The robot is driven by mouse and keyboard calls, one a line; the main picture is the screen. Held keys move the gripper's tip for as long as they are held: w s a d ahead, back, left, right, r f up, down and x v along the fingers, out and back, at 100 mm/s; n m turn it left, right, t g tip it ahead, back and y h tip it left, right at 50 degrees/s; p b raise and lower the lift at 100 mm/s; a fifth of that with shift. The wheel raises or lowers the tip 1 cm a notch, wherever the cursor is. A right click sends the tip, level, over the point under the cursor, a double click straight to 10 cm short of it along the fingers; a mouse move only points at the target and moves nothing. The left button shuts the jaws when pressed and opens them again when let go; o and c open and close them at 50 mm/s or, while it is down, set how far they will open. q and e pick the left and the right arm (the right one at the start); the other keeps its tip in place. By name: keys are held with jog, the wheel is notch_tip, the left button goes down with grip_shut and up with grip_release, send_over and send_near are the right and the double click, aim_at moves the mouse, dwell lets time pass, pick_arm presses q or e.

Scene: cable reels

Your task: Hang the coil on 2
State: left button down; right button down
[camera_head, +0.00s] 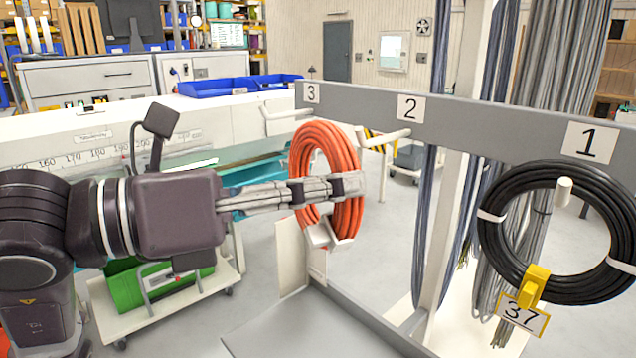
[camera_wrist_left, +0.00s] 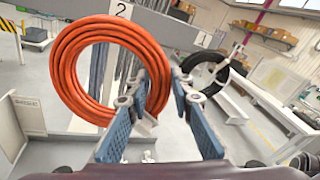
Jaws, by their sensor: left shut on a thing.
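The orange coil (camera_head: 311,150) is held upright by my left gripper (camera_head: 350,186), which is shut on its side. A pale piece (camera_head: 321,236) shows at the coil's lower end. In the left wrist view the coil (camera_wrist_left: 68,70) is left of the fingers, with its right side between them (camera_wrist_left: 160,100). The white peg under label 2 (camera_head: 385,136) is bare and sticks out just right of the coil in the head view. Label 2 (camera_head: 410,107) is on the grey rail (camera_head: 470,115). My right gripper is not in view.
A black coil (camera_head: 500,240) with a yellow tag marked 37 (camera_head: 525,315) hangs on the peg under label 1 (camera_head: 564,190). The peg under label 3 (camera_head: 285,114) is empty. Hanging grey cables (camera_head: 540,60) are behind the rail. A green drum (camera_head: 130,285) lies on a low trolley.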

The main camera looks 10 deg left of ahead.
aim_at(332, 158)
pick_arm(q)
jog(key=shift+s+a+r+t, duration=0.2)
jog(key=shift+a+r, duration=0.1)
jog(key=shift+r, duration=0.2)
jog(key=shift+s+a+r+t, duration=0.1)
jog(key=shift+a+r+t, duration=0.15)
jog(key=shift+r, duration=0.2)
jog(key=shift+w+r, duration=0.15)
jog(key=shift+p+x, duration=1.2)
jog(key=shift+p, duration=0.05)
jog(key=w+p, duration=0.1)
jog(key=w+d+p, duration=0.1)
jog(key=p, duration=0.1)
jog(key=shift+r, duration=0.1)
jog(key=w+d+f+p, duration=0.3)
jog(key=w+d+p, duration=0.1)
jog(key=w+p, duration=0.2)
jog(key=shift+w+d+p, duration=0.3)
jog(key=shift+d+p, duration=0.05)
jog(key=shift+p, duration=0.15)
jog(key=shift+f, duration=0.1)
